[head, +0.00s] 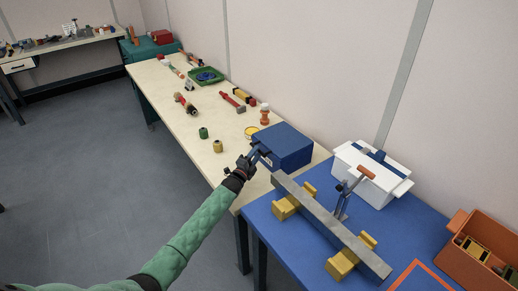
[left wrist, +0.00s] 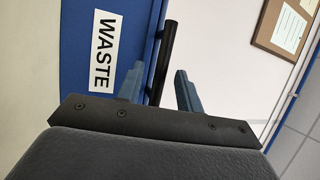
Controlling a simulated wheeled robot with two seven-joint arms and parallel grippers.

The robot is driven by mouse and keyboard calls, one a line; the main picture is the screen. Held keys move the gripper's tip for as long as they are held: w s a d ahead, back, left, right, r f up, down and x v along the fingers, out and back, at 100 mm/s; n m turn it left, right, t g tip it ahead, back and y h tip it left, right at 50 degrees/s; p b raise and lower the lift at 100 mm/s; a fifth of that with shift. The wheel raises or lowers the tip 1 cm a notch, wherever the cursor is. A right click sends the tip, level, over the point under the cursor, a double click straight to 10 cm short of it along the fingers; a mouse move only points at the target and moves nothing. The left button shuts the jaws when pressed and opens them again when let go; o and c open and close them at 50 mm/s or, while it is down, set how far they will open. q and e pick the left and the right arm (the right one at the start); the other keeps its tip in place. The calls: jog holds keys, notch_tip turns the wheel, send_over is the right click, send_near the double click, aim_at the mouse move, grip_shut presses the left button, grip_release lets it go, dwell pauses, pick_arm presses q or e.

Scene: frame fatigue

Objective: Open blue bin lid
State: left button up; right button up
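The blue bin (head: 283,145) sits at the near end of the wooden bench, and its lid looks shut. In the left wrist view its blue face (left wrist: 80,50) carries a white WASTE label (left wrist: 104,48). A black bar handle (left wrist: 163,62) stands out from it. My left gripper (head: 262,157) is at the bin's front left side. In the left wrist view its two blue-grey fingers (left wrist: 160,90) are apart, with the handle between them. A gap shows on the right of the handle; contact on the left is unclear. My right gripper is not in view.
A metal bar (head: 330,225) on yellow blocks lies on the blue table (head: 270,225), close to my left gripper. A white box (head: 365,175) and an orange bin (head: 490,235) stand to the right. Small cans and tools are on the wooden bench (head: 185,120).

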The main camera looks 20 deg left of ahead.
pick_arm(q)
jog(key=x, duration=0.2)
jog(key=shift+w+r+p, duration=0.15)
jog(key=shift+w+p, duration=0.15)
jog(key=shift+p, duration=0.05)
jog(key=shift+w+d, duration=0.1)
jog(key=shift+w, duration=0.05)
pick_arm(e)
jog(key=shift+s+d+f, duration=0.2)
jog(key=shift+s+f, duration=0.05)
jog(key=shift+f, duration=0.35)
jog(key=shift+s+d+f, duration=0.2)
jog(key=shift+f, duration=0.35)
pick_arm(q)
grip_shut()
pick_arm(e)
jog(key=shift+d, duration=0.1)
